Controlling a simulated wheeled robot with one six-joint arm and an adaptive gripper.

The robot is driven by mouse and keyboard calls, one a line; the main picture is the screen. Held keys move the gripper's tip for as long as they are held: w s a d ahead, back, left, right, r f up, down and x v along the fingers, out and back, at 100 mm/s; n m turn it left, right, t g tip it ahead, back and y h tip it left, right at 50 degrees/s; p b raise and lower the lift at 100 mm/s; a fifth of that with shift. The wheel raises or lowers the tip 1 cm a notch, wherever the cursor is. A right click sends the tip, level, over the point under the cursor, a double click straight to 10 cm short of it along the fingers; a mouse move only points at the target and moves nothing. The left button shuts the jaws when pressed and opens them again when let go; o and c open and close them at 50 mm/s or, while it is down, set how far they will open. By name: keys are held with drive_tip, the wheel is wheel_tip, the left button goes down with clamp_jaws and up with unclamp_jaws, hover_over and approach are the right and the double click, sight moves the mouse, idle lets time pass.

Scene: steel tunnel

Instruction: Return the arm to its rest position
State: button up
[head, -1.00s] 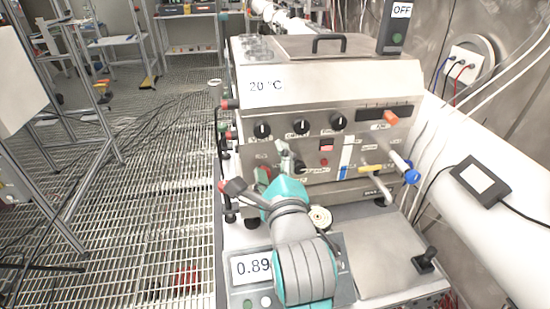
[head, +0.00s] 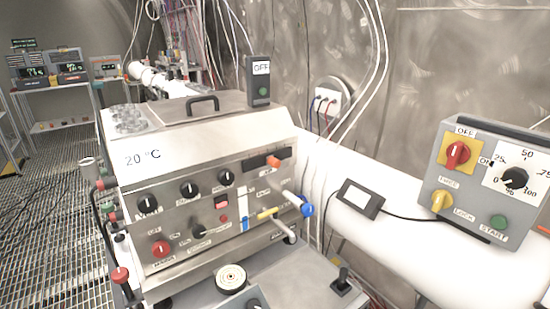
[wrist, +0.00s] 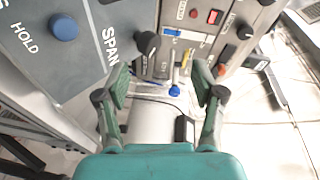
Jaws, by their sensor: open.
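My gripper (wrist: 161,90) shows in the wrist view with its two green fingers spread wide apart and nothing between them. The arm is out of the head view. The steel bath unit (head: 205,205), marked 20 °C, stands in the middle of the head view. Its front, with switches and a black knob, shows in the wrist view (wrist: 205,30) beyond the fingertips. At the left of the wrist view is a grey panel (wrist: 60,70) lettered HOLD and SPAN with a blue button. No contact between the fingers and anything shows.
A grey control box (head: 490,180) with a red switch and dial sits at the right on the white pipe (head: 400,245). A small black box (head: 360,198) with a cable lies on the pipe. A joystick (head: 342,283) stands at the front. Grating floor (head: 60,210) is open at left.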

drive_tip(key=s+d+f+n+h, duration=0.2)
drive_tip(key=s+d+f+n, duration=0.15)
drive_tip(key=s+d, duration=0.4)
drive_tip(key=s+d+f+n+h, duration=0.2)
drive_tip(key=s+d+f, duration=0.3)
drive_tip(key=s+d, duration=0.25)
drive_tip(key=s+d+n+h, duration=0.1)
drive_tip(key=s+d+n, duration=0.1)
drive_tip(key=s, duration=0.7)
drive_tip(key=s+d+r+n+h, duration=0.1)
drive_tip(key=s+d+n, duration=0.2)
drive_tip(key=s, duration=0.6)
drive_tip(key=shift+d+r+n+g+h, duration=0.2)
drive_tip(key=shift+n+g+h, duration=0.1)
drive_tip(key=shift+n+h, duration=0.15)
